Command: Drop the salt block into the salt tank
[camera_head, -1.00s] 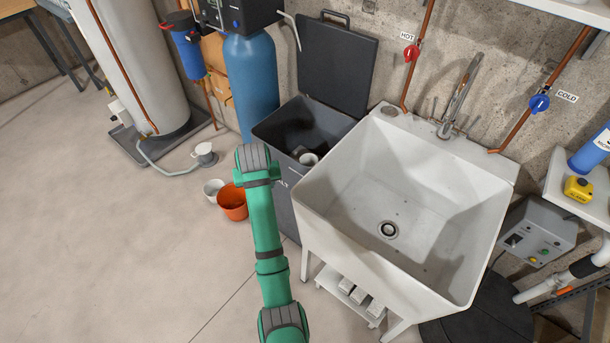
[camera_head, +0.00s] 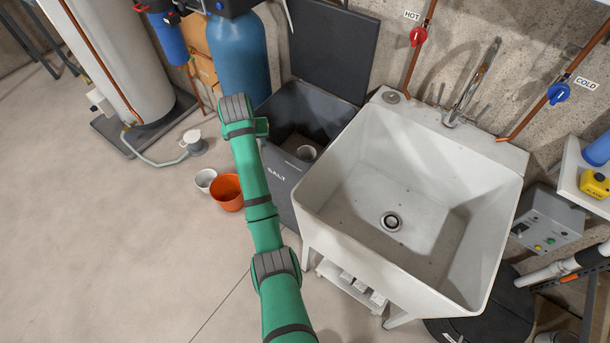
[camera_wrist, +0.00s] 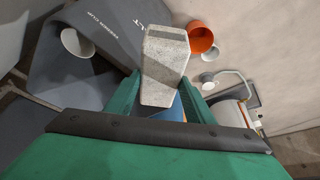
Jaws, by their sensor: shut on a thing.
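The salt block (camera_wrist: 166,58) is a pale grey, speckled block with a darker band at its end. My gripper (camera_wrist: 160,88) is shut on it, with green fingers on either side in the wrist view. In the head view my arm's end is by the tank's left rim, and the block is hidden. The salt tank (camera_head: 284,186) is a dark grey bin marked SALT, left of the sink, with its lid (camera_head: 334,48) raised. Its opening lies to the left of the block in the wrist view. I cannot tell whether the block is over the opening.
A blue cylinder (camera_head: 240,62) stands behind left. An orange pot (camera_head: 227,193) and a white cup (camera_head: 205,180) are on the floor left. Open floor lies further left.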

